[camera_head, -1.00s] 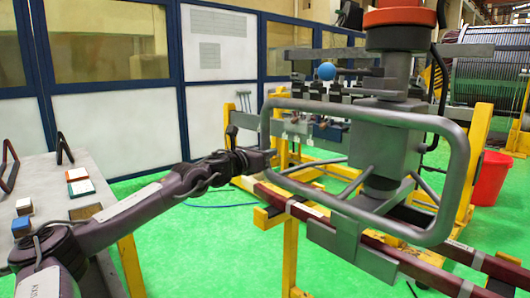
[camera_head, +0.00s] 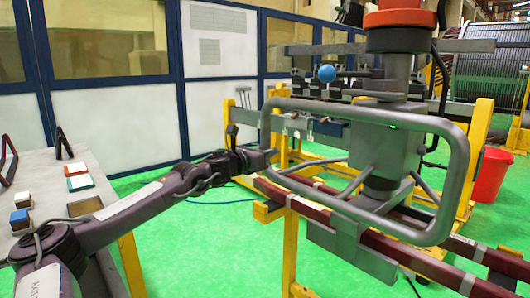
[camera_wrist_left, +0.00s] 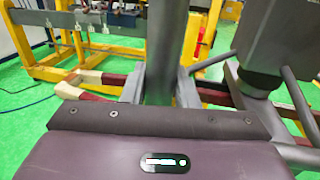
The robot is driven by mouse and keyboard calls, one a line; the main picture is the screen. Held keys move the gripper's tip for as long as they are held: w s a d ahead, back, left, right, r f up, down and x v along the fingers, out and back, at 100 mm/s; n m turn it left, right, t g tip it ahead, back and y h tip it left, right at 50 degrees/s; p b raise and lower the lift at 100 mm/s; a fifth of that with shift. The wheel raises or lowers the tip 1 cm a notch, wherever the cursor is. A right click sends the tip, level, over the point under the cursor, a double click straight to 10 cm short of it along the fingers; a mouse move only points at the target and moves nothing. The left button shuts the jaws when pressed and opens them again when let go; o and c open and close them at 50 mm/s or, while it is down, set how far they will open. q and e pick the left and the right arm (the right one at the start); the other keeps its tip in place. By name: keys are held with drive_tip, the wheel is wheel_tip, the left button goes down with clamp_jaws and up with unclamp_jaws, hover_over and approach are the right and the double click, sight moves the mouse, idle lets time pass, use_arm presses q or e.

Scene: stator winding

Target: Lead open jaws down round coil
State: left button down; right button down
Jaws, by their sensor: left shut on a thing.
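The coil (camera_head: 430,262) is a pair of dark red bars with pale bands, running from the middle to the lower right. A grey lifting tool hangs above it, with a rounded tube handle frame (camera_head: 456,190). Its grey lower jaw plates (camera_head: 350,254) are at the coil's bars; whether they straddle a bar I cannot tell. My left gripper (camera_head: 268,156) is shut on the left upright of the handle frame. In the left wrist view the handle tube (camera_wrist_left: 164,50) stands between my fingers, with part of the coil (camera_wrist_left: 110,78) behind. My right gripper is not in view.
Yellow stands (camera_head: 289,250) support the coil. A grey table (camera_head: 55,190) with small blocks is at the left. A red bucket (camera_head: 490,176) stands at the right. Green floor is clear between table and stand.

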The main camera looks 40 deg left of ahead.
use_arm(q)
drive_tip(key=shift+f, duration=0.15)
drive_tip(key=c, duration=1.1)
unclamp_jaws()
drive_tip(key=shift+a, duration=0.1)
drive_tip(key=shift+o, duration=0.2)
drive_tip(key=shift+s+a+b, duration=0.1)
drive_tip(key=shift+s+b, duration=0.25)
drive_tip(key=shift+s, duration=0.1)
drive_tip(key=s+d+b, duration=0.1)
drive_tip(key=s+b, duration=0.2)
drive_tip(key=s, duration=0.3)
drive_tip(key=shift+s, duration=0.4)
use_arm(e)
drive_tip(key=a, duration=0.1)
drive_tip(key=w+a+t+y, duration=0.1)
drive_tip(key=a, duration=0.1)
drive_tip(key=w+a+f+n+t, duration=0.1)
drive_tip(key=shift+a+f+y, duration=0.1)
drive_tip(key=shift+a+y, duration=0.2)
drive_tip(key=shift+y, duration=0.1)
